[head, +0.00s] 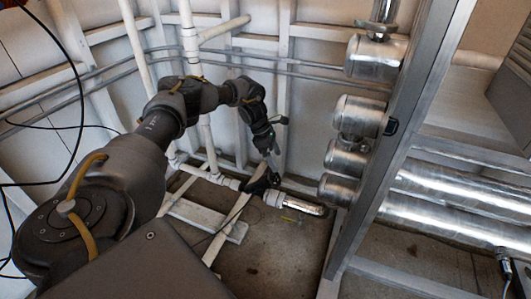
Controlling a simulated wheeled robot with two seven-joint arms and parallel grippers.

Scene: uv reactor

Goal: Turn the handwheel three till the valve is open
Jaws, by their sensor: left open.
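My left arm reaches in from the left, and its gripper (268,150) points down in the middle of the view. The left gripper is open, and I see nothing between its fingers. A small black part (262,183) sits on the low white pipe just below the fingertips and looks like a handwheel. It is seen small and partly dark, so its number and how far it is turned cannot be told. The gripper appears just above it; I cannot tell whether they touch. My right gripper is not in view.
White pipes (207,135) stand along the wall behind the gripper. A shiny metal cylinder (305,206) lies right of the black part. Metal canisters (350,158) and a steel frame post (408,115) stand to the right. Bare floor (270,255) shows below.

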